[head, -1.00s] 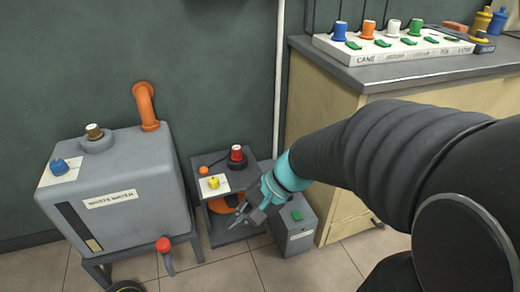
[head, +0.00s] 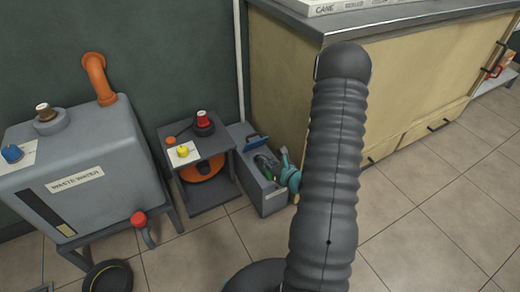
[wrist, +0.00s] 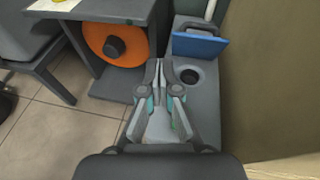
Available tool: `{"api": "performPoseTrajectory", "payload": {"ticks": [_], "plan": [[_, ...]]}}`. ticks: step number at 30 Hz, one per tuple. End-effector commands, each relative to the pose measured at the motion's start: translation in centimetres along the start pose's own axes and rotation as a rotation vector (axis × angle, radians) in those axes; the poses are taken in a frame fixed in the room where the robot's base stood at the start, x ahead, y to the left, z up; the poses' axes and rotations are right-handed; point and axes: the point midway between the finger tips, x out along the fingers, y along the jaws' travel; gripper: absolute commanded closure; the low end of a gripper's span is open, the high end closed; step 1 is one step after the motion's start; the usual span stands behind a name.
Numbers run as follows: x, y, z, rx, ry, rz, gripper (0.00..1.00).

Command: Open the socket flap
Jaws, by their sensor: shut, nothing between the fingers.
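The socket flap (wrist: 200,45) is a blue panel standing raised at the back of a grey box (wrist: 205,115) in the wrist view. In front of it a dark round socket opening (wrist: 187,75) shows uncovered. In the head view the raised blue flap (head: 256,140) is at the back of the same box (head: 270,198). My gripper (wrist: 164,66) is shut and empty over the box top, just left of the socket in the wrist view and apart from the flap. It also shows in the head view (head: 264,163). I cannot tell whether it touches the box.
A grey shelf stand (head: 210,150) with an orange reel (head: 205,170) stands left of the box. A grey waste water tank (head: 95,160) is farther left. A cream cabinet (head: 410,85) is on the right. Tiled floor (head: 420,235) is free in front.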

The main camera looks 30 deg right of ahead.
Motion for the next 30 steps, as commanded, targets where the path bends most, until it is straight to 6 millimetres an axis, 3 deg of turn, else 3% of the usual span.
{"api": "performPoseTrajectory", "payload": {"ticks": [1,4,11,27,30], "plan": [[-0.4,-1.1,-1.9,0.036,0.020,-0.052,1.00],[-0.9,-2.5,-4.1,0.078,0.043,-0.128,1.00],[-0.8,-3.7,-5.8,0.106,0.061,-0.185,1.00],[8.4,-5.2,-6.3,0.104,0.059,-0.181,1.00],[9.5,-5.6,-5.2,0.102,0.058,-0.182,1.00]]}}
